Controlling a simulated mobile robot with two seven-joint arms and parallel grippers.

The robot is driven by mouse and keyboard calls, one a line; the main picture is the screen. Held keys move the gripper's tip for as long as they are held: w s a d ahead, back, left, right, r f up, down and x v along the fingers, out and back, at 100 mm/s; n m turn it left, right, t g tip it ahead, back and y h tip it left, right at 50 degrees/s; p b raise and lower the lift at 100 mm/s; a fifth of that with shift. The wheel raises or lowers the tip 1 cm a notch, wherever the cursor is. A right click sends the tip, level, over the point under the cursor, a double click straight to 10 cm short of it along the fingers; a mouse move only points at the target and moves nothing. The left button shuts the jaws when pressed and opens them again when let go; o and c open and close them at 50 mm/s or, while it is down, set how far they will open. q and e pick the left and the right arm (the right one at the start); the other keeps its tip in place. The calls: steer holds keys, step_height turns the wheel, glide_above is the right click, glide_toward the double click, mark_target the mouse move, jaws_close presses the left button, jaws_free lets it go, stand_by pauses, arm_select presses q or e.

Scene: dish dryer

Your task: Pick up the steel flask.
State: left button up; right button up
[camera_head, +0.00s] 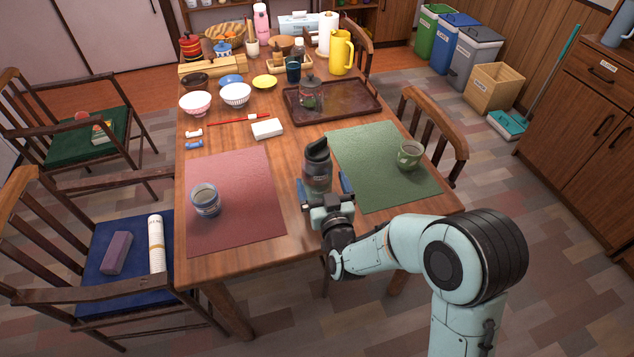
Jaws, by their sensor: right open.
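The steel flask (317,172) stands upright on the wooden table between the red mat and the green mat. It is grey with a black lid. My right gripper (324,188) is open at the near side of the flask, with its blue-tipped fingers to the left and right of the flask's lower part. The gripper hides the flask's base, and I cannot tell whether either finger touches it. My left gripper is not in view.

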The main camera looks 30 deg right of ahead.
steer(key=x, duration=0.3)
steer(key=f+x, duration=0.1)
steer(key=x, duration=0.1)
steer(key=shift+b, duration=0.4)
steer(key=c, duration=1.3)
steer(key=shift+r, duration=0.2)
steer(key=c, duration=0.4)
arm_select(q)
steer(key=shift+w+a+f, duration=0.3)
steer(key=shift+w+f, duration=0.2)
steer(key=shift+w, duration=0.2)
arm_select(e)
steer(key=shift+c, duration=0.2)
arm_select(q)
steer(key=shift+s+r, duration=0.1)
arm_select(e)
steer(key=shift+r, duration=0.2)
